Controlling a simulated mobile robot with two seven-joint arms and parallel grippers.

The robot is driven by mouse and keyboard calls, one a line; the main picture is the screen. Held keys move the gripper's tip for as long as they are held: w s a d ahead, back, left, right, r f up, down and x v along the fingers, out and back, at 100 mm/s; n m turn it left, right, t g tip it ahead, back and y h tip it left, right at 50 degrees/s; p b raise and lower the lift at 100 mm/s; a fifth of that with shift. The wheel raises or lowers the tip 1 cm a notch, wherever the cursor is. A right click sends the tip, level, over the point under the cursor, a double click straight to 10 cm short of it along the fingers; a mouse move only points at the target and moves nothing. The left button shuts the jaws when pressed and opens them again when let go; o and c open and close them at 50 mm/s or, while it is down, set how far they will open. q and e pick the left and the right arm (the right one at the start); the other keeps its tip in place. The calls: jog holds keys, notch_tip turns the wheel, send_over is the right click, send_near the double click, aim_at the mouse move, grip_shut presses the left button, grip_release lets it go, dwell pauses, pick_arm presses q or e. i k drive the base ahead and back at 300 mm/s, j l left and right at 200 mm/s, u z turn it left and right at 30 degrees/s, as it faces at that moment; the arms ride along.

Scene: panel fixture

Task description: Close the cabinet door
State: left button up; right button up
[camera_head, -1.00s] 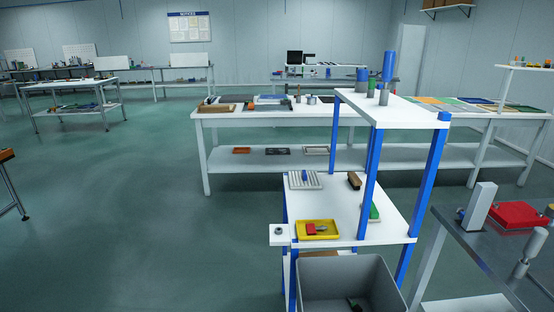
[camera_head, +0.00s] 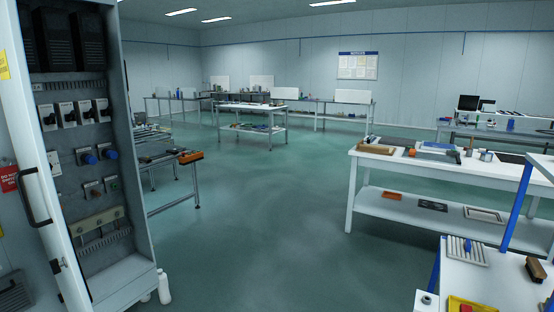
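The grey control cabinet (camera_head: 128,270) stands at the left edge of the head view. Its inside shows, with black modules, switches (camera_head: 85,113), blue knobs and a terminal strip. The cabinet door (camera_head: 40,150) stands open on the cabinet's left side, seen at a steep angle. It has a dark handle (camera_head: 36,196), a red warning label and a yellow label. The left part of the door is cut off by the picture edge. Neither of my grippers is in the view.
A white bottle (camera_head: 164,287) stands on the floor beside the cabinet. A metal table (camera_head: 172,203) is just right of it. Green floor (camera_head: 290,230) is clear in the middle. A white workbench (camera_head: 400,208) and a blue-framed shelf (camera_head: 490,280) stand at the right.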

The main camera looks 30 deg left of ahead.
aim_at(16, 92)
jog(key=u, duration=2.1)
